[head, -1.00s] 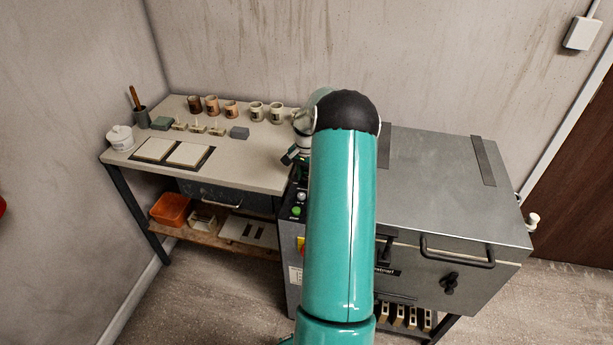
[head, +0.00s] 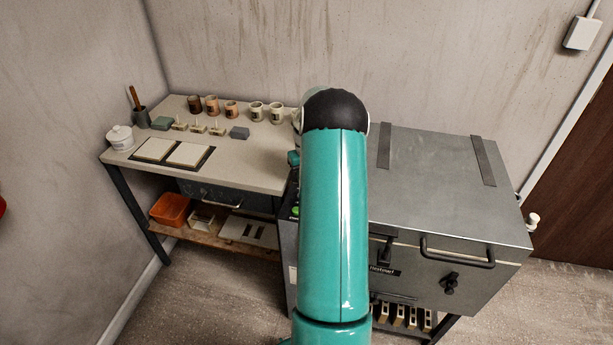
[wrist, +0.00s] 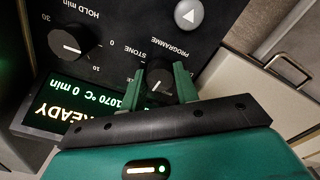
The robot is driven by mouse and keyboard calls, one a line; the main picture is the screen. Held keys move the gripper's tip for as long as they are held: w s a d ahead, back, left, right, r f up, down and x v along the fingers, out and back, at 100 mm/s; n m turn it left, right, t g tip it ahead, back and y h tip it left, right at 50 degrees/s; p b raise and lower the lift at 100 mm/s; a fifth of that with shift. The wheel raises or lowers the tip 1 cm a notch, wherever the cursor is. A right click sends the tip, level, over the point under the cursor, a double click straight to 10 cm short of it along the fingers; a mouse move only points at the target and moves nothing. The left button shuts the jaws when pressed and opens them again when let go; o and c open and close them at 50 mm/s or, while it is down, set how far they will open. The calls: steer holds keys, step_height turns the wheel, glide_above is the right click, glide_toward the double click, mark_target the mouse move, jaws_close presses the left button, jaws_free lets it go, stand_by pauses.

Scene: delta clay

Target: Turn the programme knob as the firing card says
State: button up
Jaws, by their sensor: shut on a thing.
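In the wrist view the programme knob (wrist: 159,90), dark with a pale pointer line, sits between the two green fingers of my gripper (wrist: 162,86). The fingers are shut on it. "PROGRAMME" and "STONE" are printed beside it, upside down in this view; other position marks are hidden or too small to read. The kiln display (wrist: 75,104) glows green with "READY", "1070 °C" and "0 min". In the head view my arm hides the knob and gripper. I cannot make out a readable firing card.
The hold knob (wrist: 73,41) and a grey button with a triangle (wrist: 188,14) are near my gripper. The grey kiln (head: 440,190) stands right of my arm. A worktable (head: 225,170) with several cups and tiles stands left.

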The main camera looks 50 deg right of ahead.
steer(key=n, duration=0.3)
steer(key=shift+n, duration=2.2)
steer(key=o, duration=1)
steer(key=shift+c, duration=0.2)
step_height(320, 180, up, 14)
